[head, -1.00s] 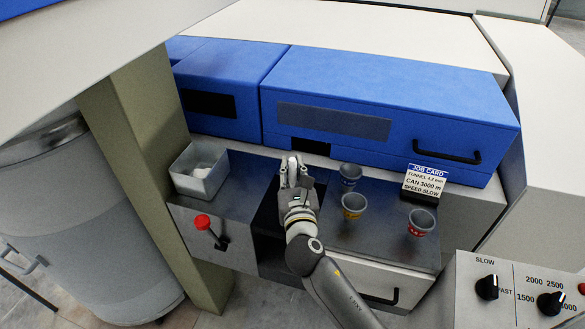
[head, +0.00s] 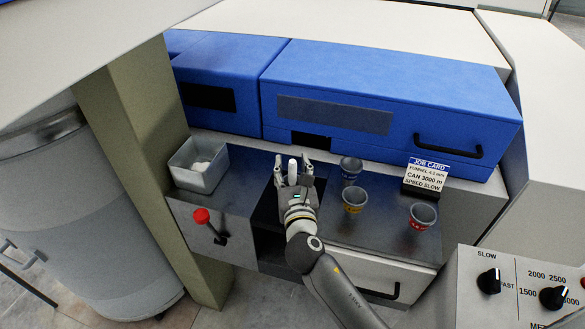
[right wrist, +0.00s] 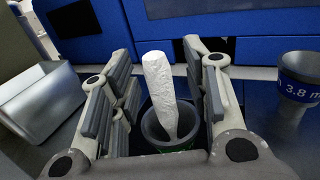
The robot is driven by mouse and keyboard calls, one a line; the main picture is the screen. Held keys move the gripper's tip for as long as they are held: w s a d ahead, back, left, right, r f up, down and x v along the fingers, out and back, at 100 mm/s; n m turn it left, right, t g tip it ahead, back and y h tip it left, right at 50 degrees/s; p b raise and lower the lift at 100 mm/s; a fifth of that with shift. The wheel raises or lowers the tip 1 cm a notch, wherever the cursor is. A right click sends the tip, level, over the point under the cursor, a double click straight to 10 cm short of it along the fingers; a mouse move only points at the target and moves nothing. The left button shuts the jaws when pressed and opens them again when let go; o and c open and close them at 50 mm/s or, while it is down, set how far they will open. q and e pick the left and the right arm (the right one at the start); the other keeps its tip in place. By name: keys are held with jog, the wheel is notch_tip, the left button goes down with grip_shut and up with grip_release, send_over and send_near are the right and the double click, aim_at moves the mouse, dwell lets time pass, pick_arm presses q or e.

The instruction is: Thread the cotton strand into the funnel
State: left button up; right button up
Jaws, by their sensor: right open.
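A white cotton strand (right wrist: 157,85) stands up, slightly tilted, in the right wrist view. Its narrow lower end is inside the mouth of a dark grey funnel with a green band (right wrist: 150,128). How deep the end reaches is hidden. My right gripper (right wrist: 160,85) is open, with its fingers apart on both sides of the strand. In the head view the right gripper (head: 293,175) is over the dark opening in the worktop, and the strand's white tip (head: 292,165) shows between the fingers. The green-banded funnel is hidden there. My left gripper is not in view.
Funnels with blue (head: 350,168), yellow (head: 353,198) and red (head: 422,216) bands stand right of the gripper. A grey bin (head: 181,178) with white material and a red-knobbed lever (head: 202,217) are left. The job card (head: 428,174) reads funnel 4.2 mm. Blue covers rise behind.

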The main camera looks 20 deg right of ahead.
jog(key=s+a, duration=0.2)
jog(key=s, duration=0.9)
jog(key=shift+s+a, duration=0.2)
jog(key=shift+s, duration=0.2)
